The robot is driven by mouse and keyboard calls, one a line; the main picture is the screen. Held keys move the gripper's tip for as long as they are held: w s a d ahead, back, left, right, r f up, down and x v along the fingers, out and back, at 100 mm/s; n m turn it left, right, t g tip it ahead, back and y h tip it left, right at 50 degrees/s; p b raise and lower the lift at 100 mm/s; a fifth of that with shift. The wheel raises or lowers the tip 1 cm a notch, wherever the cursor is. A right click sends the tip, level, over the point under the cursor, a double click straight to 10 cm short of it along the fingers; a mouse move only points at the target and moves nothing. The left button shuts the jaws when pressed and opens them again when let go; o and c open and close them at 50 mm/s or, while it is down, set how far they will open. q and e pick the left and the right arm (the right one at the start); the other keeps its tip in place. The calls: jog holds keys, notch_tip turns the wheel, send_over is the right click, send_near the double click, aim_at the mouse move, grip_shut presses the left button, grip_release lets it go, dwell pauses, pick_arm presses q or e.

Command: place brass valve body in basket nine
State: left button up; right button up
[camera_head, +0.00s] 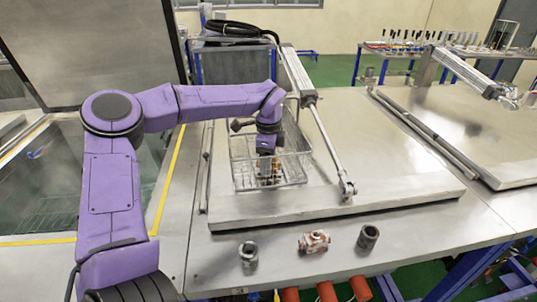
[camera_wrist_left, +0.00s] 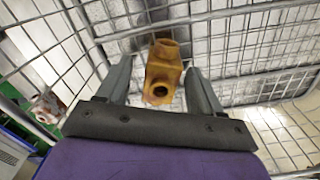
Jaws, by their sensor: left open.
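The brass valve body (camera_wrist_left: 162,72) is a yellow-brown fitting with a round dark opening, seen between the finger ends in the left wrist view. It is inside the wire basket (camera_head: 302,158), whose mesh also shows in the left wrist view (camera_wrist_left: 235,14). No number shows on the basket. My left gripper (camera_head: 269,172) points down into the basket, with its fingers apart on either side of the brass body. Whether the fingers touch it is unclear. In the head view the gripper largely hides the brass body. My right gripper is out of view.
The basket stands on a flat metal lid (camera_head: 330,195) beside a pneumatic cylinder (camera_head: 297,72) and its rod. A grey fitting (camera_head: 248,253), a red-and-white valve (camera_head: 314,242) and a dark grey sleeve (camera_head: 368,237) stand along the front ledge. An open tank is at left.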

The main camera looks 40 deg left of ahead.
pick_arm(q)
notch_tip(320, 180, up, 11)
jog(key=shift+r+b, duration=0.1)
jog(key=shift+b, duration=0.85)
jog(key=shift+r, duration=0.45)
